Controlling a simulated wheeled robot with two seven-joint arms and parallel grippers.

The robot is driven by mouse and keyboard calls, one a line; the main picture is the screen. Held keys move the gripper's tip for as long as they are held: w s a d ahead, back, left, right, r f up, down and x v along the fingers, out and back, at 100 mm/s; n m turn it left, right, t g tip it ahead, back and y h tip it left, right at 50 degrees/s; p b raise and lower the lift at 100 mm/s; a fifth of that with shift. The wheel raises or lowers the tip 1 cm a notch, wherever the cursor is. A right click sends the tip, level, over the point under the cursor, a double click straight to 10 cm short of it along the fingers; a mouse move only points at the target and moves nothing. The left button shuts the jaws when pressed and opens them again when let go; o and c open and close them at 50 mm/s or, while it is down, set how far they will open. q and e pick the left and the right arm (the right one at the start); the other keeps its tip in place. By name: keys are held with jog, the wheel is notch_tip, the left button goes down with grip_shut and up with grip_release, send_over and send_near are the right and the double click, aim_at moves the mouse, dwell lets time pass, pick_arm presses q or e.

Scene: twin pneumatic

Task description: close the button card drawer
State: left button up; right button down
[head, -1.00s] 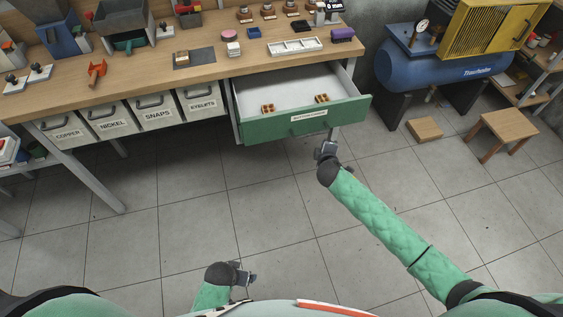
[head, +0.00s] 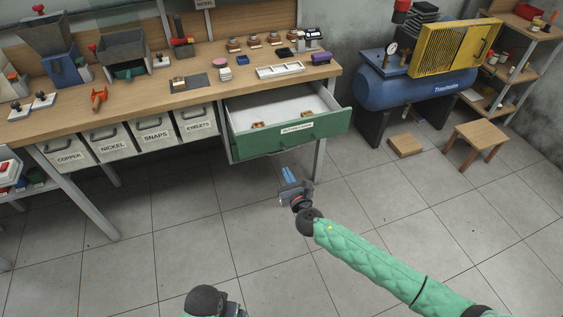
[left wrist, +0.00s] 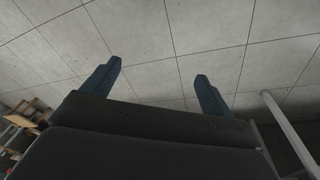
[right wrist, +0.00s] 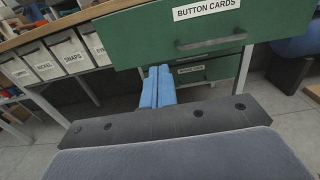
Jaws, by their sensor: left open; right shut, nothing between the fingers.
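The green button card drawer (head: 270,143) stands pulled out from under the workbench, with its white inside showing. Brown blocks (head: 307,117) lie inside near its front. In the right wrist view its green front (right wrist: 150,30) carries the label "BUTTON CARDS" and a dark bar handle (right wrist: 210,43). My right gripper (head: 288,173) is shut and empty, in front of and below the drawer front, apart from it. Its blue fingers (right wrist: 158,74) point toward the space below the drawer front. My left gripper (left wrist: 158,70) is open and empty over the floor, away from the drawer.
Another green drawer front (right wrist: 208,70) shows below the open one. Labelled bins (head: 155,136) hang to the left. The wooden benchtop (head: 140,96) holds trays and tools. A blue compressor (head: 420,90) and a stool (head: 480,138) stand right. The floor in front is clear.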

aim_at(272, 142)
jog(key=p+x, duration=0.2)
jog(key=x, duration=1)
jog(key=shift+w+f+p, duration=0.1)
jog(key=shift+w+p, duration=0.1)
jog(key=shift+p, duration=0.1)
pick_arm(q)
notch_tip(272, 142, down, 12)
jog(key=shift+s+a, duration=0.2)
jog(key=shift+a, duration=0.1)
pick_arm(e)
jog(key=shift+w+a, duration=0.15)
jog(key=shift+w, duration=0.4)
